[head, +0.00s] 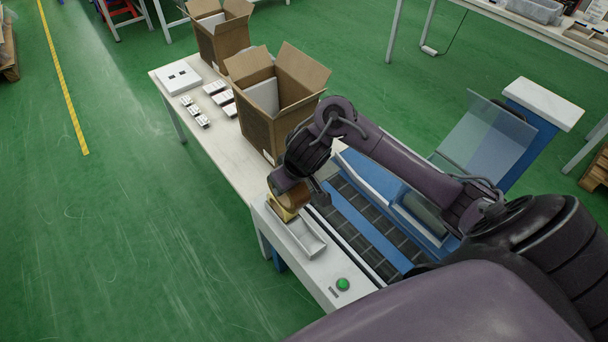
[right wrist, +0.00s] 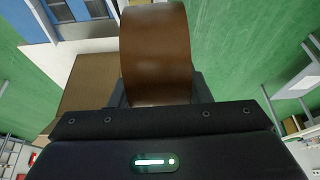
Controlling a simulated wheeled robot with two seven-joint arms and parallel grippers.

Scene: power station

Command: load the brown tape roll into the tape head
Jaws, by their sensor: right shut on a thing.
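The brown tape roll (head: 297,196) is in my right gripper (head: 305,190), above the near left corner of the machine's white top. In the right wrist view the roll (right wrist: 156,55) stands out broad and glossy between the two fingers of the gripper (right wrist: 160,95), which is shut on it. A tan-yellow block-like thing (head: 280,209) sits just below the roll, beside a pale open tray (head: 306,238). I cannot tell whether roll and block touch. I cannot make out the tape head clearly; my arm covers part of the machine. My left gripper is out of view.
The blue machine has a dark roller bed (head: 365,235), a green button (head: 342,284) and a clear guard (head: 485,140). An open carton (head: 262,130) stands close beyond my gripper on a white table, with another carton (head: 220,40) behind. Green floor is clear at left.

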